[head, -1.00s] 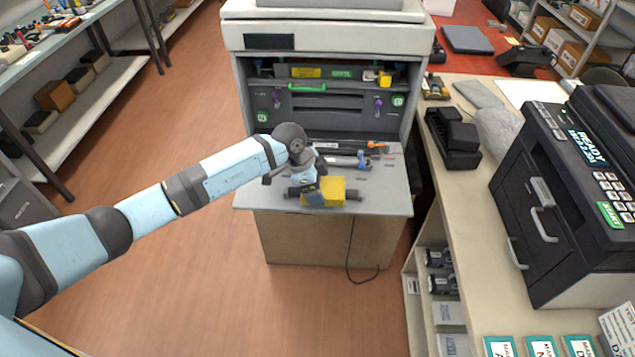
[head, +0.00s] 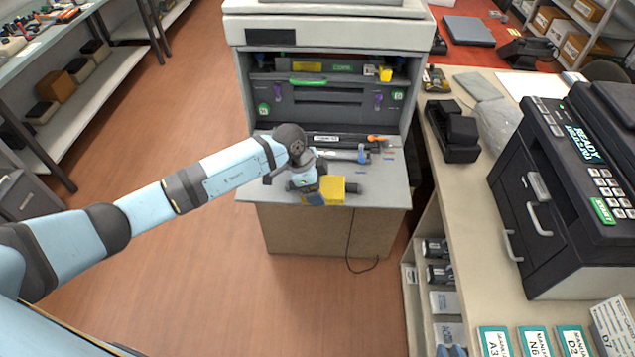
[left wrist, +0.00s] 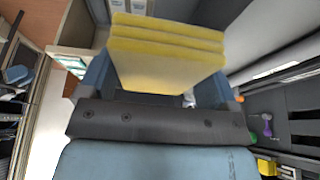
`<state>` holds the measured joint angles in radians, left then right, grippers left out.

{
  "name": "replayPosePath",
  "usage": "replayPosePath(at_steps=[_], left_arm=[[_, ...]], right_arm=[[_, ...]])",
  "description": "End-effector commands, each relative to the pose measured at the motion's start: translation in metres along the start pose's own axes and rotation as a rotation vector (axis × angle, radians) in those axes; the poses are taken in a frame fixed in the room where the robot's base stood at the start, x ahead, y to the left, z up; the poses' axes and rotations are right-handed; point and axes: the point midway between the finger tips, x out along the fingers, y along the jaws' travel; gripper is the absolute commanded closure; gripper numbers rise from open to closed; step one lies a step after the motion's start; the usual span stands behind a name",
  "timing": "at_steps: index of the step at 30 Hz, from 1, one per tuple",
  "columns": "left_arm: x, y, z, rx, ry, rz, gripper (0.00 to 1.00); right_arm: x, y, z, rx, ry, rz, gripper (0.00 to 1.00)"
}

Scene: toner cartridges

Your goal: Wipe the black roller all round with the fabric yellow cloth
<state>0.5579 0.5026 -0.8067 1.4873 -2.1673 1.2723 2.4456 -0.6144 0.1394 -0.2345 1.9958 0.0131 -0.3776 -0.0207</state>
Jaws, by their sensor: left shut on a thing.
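The yellow cloth (head: 333,188) is a folded, layered block held in my left gripper (head: 312,192). In the left wrist view the cloth (left wrist: 165,55) sits between the two fingers, which are shut on it. The black roller (head: 352,188) lies on the grey shelf in front of the printer; only its right end shows clearly beside the cloth. The cloth appears to be at the roller, but contact cannot be told. The rest of the roller is hidden by the cloth and gripper. My right gripper is not in view.
The open printer (head: 325,100) stands behind the grey shelf (head: 390,198). A blue-handled tool (head: 361,153) and an orange-tipped tool (head: 378,139) lie on the shelf. A counter (head: 455,205) with a black machine (head: 560,190) stands at right. The floor at left is clear.

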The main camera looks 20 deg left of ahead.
Motion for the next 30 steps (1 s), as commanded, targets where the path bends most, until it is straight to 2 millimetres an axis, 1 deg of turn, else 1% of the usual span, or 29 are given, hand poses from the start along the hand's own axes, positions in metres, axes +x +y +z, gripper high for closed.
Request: replayPosePath(at_steps=[4, 8, 20, 25, 30], left_arm=[[-0.002, 0.0, -0.001, 0.0, 0.0, 0.001, 0.35], [-0.012, 0.0, -0.005, 0.0, 0.0, 0.0, 0.35], [-0.05, 0.0, -0.021, 0.0, 0.001, 0.0, 0.35], [-0.062, 0.0, -0.026, 0.0, 0.001, -0.001, 0.35], [-0.065, 0.0, -0.027, -0.001, 0.0, 0.0, 0.35]], right_arm=[[-0.001, 0.0, -0.001, 0.0, -0.002, 0.0, 0.78], [-0.006, 0.0, -0.008, 0.0, -0.005, 0.0, 0.78], [-0.029, -0.001, -0.044, 0.0, -0.001, 0.0, 0.78], [-0.031, -0.001, -0.048, 0.0, 0.003, -0.001, 0.78], [-0.031, -0.001, -0.048, 0.0, 0.001, -0.001, 0.78]])
